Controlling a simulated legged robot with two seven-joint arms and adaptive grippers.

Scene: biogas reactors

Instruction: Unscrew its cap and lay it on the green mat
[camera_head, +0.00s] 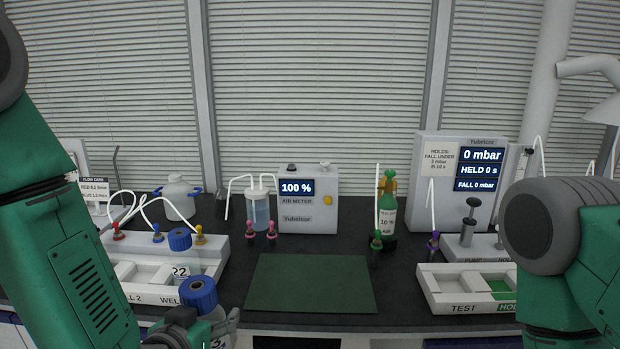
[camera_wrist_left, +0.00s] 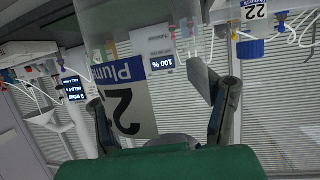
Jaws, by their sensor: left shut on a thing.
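My left gripper (camera_head: 200,332), low in the head view, is shut on a clear bottle with a blue cap (camera_head: 197,292). The cap sits on top of the bottle. In the left wrist view the bottle's label (camera_wrist_left: 126,98) shows upside down, with a large 2, between the two fingers (camera_wrist_left: 165,115). The green mat (camera_head: 312,284) lies flat and bare on the dark bench, to the right of the held bottle. My right arm is at the right edge of the head view, and its gripper is out of sight.
A second blue-capped bottle (camera_head: 180,240), labelled 22, stands in the white tray (camera_head: 137,293) behind the held one. A white TEST tray (camera_head: 447,304) is right of the mat. Behind the mat stand an air meter (camera_head: 308,212), a green gas bottle (camera_head: 388,208) and a pressure unit (camera_head: 430,190).

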